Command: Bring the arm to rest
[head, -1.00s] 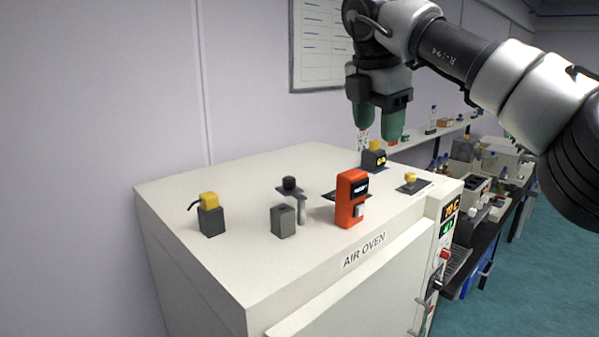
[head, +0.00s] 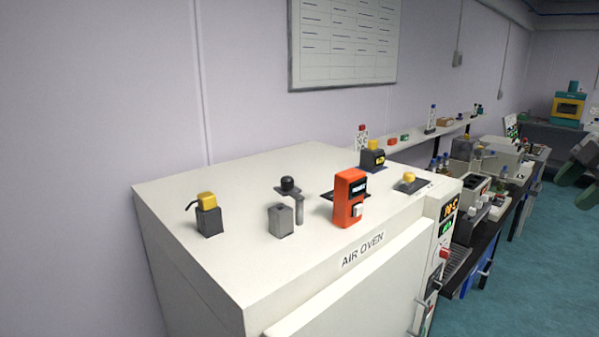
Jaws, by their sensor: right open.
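My right gripper (head: 573,187) shows at the right edge of the head view, cut off by the frame. Its green fingers are open, with nothing visible between them. It hangs in front of the floor and far bench, well to the right of the oven and apart from it. Most of my right arm is out of view. My left gripper is not in view.
A white air oven (head: 255,265) fills the front. On its top stand an orange device (head: 350,198), a grey block (head: 281,220), and yellow-topped blocks (head: 209,214). A cluttered bench (head: 480,235) runs along the wall. Teal floor (head: 540,260) lies clear at right.

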